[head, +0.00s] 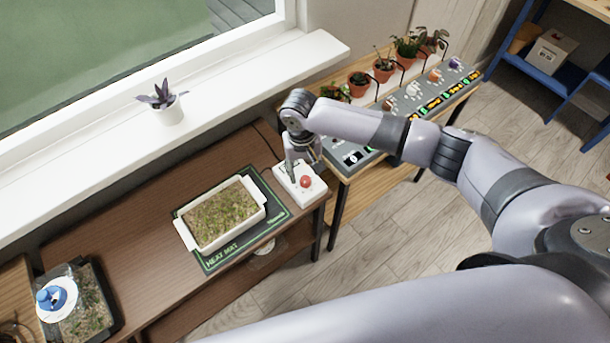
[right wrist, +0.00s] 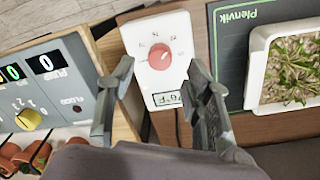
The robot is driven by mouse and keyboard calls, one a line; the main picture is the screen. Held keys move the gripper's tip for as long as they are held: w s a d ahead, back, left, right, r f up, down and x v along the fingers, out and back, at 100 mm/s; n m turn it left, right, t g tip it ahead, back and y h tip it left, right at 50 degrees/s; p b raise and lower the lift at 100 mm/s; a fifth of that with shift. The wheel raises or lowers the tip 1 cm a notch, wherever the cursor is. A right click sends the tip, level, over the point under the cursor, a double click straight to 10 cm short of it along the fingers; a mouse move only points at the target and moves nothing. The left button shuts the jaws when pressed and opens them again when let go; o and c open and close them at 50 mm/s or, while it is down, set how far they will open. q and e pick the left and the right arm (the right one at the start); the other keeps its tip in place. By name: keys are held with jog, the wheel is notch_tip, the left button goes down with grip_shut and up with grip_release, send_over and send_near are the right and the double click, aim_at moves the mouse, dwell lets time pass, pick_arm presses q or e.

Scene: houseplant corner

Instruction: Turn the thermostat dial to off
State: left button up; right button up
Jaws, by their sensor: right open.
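The thermostat is a white box (head: 287,181) at the right end of the brown wooden table, with a round red dial (head: 305,182) on top. In the right wrist view the dial (right wrist: 160,57) has a pale pointer mark, small printed marks around it and a small display (right wrist: 167,98) below. My right gripper (head: 303,172) is open above the box. In the right wrist view its fingers (right wrist: 159,66) stand on either side of the dial, apart from it. Whether the fingertips are down at dial height is unclear. My left gripper is not in view.
A white seed tray (head: 182,232) sits on a dark heat mat (head: 213,262) left of the thermostat. A grey control panel (head: 345,165) with knobs and potted plants stands right, its yellow knob (right wrist: 29,119) near my finger. The windowsill (head: 235,85) runs behind.

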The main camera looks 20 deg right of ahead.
aim_at(305, 180)
jog(key=shift+f, duration=2.3)
grip_shut()
